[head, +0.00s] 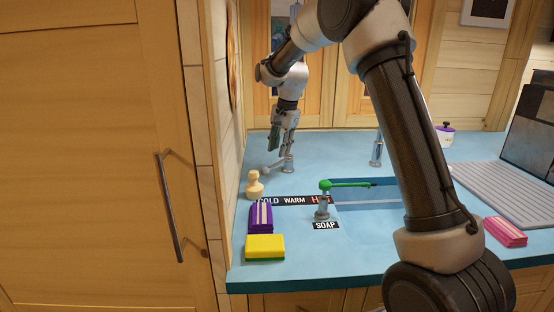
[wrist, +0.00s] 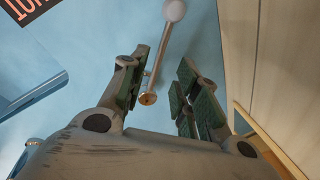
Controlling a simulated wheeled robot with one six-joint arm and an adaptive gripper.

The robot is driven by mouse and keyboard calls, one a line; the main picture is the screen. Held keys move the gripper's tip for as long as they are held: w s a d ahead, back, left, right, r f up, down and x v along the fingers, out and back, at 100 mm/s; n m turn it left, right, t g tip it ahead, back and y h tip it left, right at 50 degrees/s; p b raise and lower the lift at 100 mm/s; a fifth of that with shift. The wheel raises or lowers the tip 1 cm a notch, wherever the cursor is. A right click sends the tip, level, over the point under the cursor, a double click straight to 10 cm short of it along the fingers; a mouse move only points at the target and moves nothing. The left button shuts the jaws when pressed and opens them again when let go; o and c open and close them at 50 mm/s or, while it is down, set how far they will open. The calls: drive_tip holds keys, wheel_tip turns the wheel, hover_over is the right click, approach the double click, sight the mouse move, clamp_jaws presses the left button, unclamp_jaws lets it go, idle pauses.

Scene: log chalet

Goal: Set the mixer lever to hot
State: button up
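The mixer lever (head: 276,167) is a thin grey rod with a ball end, on a short metal post at the back left of the blue counter. In the head view its ball points left and slightly forward. In the wrist view the lever (wrist: 160,55) runs up from a brass-coloured pivot to a pale ball. My gripper (head: 278,143) is just above the lever, pointing down. In the wrist view my gripper (wrist: 163,62) is open, with the lever between its fingers, nearer the left one; I cannot tell if they touch. A COLD WARM HOT label (head: 294,200) lies on the counter, its right end partly covered.
A green-topped soap dispenser (head: 322,203) stands in front of the label. A cream bottle (head: 254,184), a purple pack (head: 260,218) and a yellow sponge (head: 265,247) line the left edge beside the wall. The sink (head: 365,219) is to the right, with another metal post (head: 376,152) behind it.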

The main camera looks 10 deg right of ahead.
sight(278, 164)
drive_tip(key=f, duration=0.5)
drive_tip(key=shift+w+a, duration=0.3)
drive_tip(key=shift+w, duration=0.05)
drive_tip(key=shift+c, duration=0.5)
clamp_jaws()
